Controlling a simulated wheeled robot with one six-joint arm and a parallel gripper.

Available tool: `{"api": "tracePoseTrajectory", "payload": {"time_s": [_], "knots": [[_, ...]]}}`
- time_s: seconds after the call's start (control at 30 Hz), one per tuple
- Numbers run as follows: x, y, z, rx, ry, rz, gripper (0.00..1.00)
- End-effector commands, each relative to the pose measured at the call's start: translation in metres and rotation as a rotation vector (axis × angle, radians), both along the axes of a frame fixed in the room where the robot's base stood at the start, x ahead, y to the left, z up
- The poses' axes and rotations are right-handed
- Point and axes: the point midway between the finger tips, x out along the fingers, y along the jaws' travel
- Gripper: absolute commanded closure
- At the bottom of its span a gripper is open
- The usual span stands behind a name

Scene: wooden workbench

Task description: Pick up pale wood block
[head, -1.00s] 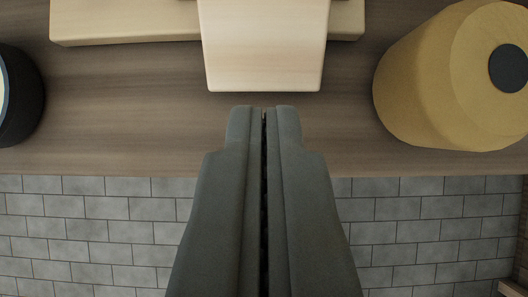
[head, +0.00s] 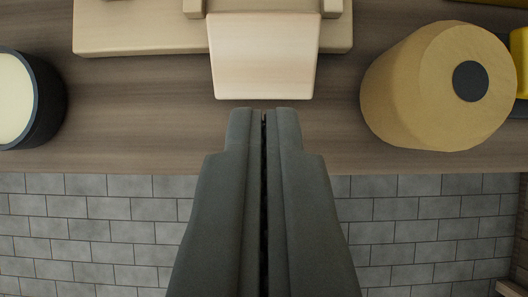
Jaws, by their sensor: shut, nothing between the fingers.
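The pale wood block (head: 264,58) is at the top centre of the head view, a light block with rounded edges. It sits at the near edge of a wider pale wooden stand or board (head: 140,32), partly over it. My gripper (head: 264,112) is shut and empty, its tips pointing up the picture at the block. The tips show just below the block's near edge, with a thin strip of bench between them in the picture. The height gap cannot be told.
A tan roll with a dark core (head: 410,95) stands to the right. A dark round container with a cream top (head: 48,105) is at the left edge. A yellow and dark object (head: 520,60) shows at the far right. The wooden bench (head: 130,135) ends above a grey tiled floor (head: 110,225).

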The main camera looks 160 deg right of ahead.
Motion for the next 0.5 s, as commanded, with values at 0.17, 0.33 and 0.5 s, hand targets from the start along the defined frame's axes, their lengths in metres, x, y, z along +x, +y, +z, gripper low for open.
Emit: {"api": "tracePoseTrajectory", "payload": {"time_s": [0.17, 0.33, 0.5], "knots": [[0.004, -0.001, 0.003, 0.000, 0.001, -0.001, 1.00], [-0.020, -0.007, 0.003, 0.001, 0.000, -0.001, 1.00], [-0.045, -0.014, 0.003, 0.000, 0.000, 0.000, 1.00]]}}
